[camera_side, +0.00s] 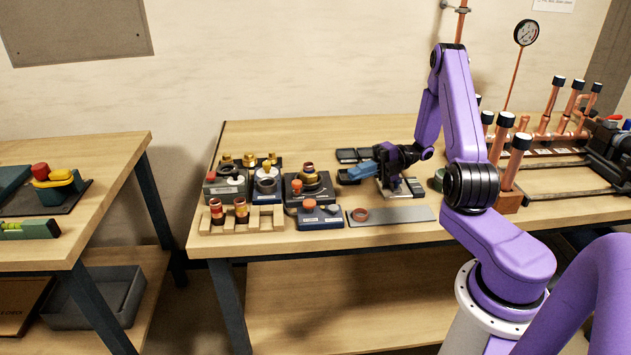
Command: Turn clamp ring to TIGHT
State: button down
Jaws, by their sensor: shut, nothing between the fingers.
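My gripper (354,175) is at the right of the group of small fixtures, low over the bench. Its dark wrist leads to a blue end pointing left, and the fingers look closed with nothing held. The clamp ring cannot be told for sure at this size. Another is the grey ring on a blue-based fixture (266,185) further left. No TIGHT mark is readable.
In front are a wooden rack (262,219) with red-topped parts, a dark box with an orange knob (309,206), and a grey mat (405,214) with a copper ring (360,215). Copper pipes (500,135) stand at the right.

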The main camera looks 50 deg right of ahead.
aim_at(299, 182)
jog(key=x, duration=0.8)
jog(key=shift+w+a+f, duration=0.15)
jog(key=shift+w+a, duration=0.05)
jog(key=shift+w, duration=0.4)
jog(key=shift+w+a+f, duration=0.15)
jog(key=shift+w+a, duration=0.05)
jog(key=shift+w, duration=0.35)
jog(key=shift+w+a+f, duration=0.1)
jog(key=shift+w+a, duration=0.1)
jog(key=shift+w, duration=0.6)
jog(key=shift+w+a+m+t+h, duration=0.15)
jog(key=shift+a+m+t+h, duration=0.1)
jog(key=shift+m+t+h, duration=0.4)
jog(key=shift+w+a+m+t+h, duration=0.2)
jog(key=shift+m+t+h, duration=0.25)
jog(key=shift+t, duration=0.2)
jog(key=shift+w+a+m+t+h, duration=0.2)
jog(key=shift+m+t+h, duration=0.15)
jog(key=shift+t, duration=0.25)
jog(key=shift+w+a, duration=0.25)
jog(key=shift+w, duration=0.1)
jog(key=shift+w+a, duration=0.15)
jog(key=shift+w, duration=0.15)
